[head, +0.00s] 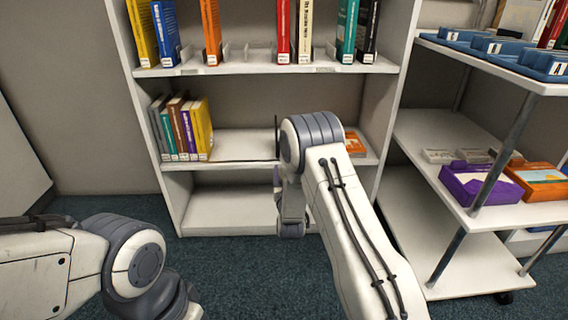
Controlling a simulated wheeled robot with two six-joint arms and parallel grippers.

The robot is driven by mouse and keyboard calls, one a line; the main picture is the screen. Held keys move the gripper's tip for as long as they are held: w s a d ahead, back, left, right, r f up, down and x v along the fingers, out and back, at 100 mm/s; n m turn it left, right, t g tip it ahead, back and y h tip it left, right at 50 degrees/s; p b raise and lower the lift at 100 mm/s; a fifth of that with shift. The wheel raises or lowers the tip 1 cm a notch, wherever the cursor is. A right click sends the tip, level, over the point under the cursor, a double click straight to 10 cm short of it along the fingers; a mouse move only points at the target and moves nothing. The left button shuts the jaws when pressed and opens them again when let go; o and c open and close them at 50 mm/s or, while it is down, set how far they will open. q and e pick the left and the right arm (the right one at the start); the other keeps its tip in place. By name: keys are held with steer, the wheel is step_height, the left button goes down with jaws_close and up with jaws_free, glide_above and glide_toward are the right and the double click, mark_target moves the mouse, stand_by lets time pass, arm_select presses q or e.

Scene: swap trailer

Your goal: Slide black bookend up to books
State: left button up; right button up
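Several books (180,130) stand at the left end of the middle shelf, with a yellow book (203,125) as the rightmost, leaning slightly. The black bookend (277,135) shows as a thin upright dark edge further right on that shelf, apart from the books. My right arm rises from the lower right and its joints cover the area just right of the bookend. The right gripper is hidden behind this arm, so contact with the bookend cannot be seen. My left arm is low at the left, and its gripper is not visible.
Bare middle shelf (240,147) lies between the books and the bookend. An orange item (354,143) lies right of my arm. The upper shelf (250,67) holds books and small dividers. A cart (480,215) with blue, purple and orange trays stands at the right.

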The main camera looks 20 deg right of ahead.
steer(key=b+x, duration=0.4)
steer(key=x, duration=0.5)
steer(key=shift+w, duration=0.3)
jaws_close()
stand_by(1.0)
